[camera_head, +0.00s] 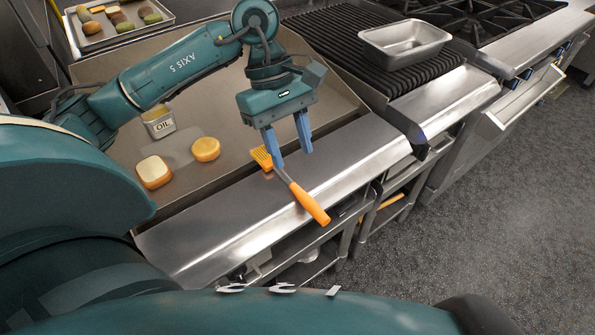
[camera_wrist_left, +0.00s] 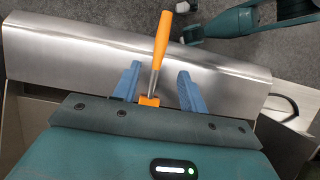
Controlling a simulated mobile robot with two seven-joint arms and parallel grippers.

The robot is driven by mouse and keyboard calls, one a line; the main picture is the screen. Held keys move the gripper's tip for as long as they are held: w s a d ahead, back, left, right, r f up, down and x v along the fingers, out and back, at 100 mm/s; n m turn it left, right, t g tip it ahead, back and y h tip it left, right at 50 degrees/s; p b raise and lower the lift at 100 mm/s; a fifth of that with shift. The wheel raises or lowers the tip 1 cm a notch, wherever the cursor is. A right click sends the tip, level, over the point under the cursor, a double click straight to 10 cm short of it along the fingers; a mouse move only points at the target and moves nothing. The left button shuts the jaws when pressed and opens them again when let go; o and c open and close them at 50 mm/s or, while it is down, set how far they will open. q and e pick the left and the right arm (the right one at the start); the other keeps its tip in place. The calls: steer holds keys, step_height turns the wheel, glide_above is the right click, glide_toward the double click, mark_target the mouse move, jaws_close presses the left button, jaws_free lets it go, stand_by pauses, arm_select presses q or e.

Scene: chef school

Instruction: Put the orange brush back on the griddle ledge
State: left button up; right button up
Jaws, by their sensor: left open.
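The orange brush (camera_head: 308,203) lies across the steel griddle ledge (camera_head: 230,220) in the head view. Its bristle head is toward the griddle and its orange handle points to the ledge's front edge. In the left wrist view the brush (camera_wrist_left: 161,45) shows between the two blue fingers, handle pointing away, its head partly hidden by my gripper body. My left gripper (camera_head: 291,147) is open, with its fingers spread just above the ledge near the brush's head and metal neck. Whether a finger touches the brush, I cannot tell.
A tray of food (camera_head: 115,20) stands at the back left. A metal pan (camera_head: 405,41) sits on the ribbed grill. The ledge right of the brush is clear.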

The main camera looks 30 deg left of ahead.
arm_select(q)
steer(key=v, duration=0.3)
steer(key=shift+a+r, duration=0.2)
steer(key=shift+r, duration=0.1)
stand_by(0.3)
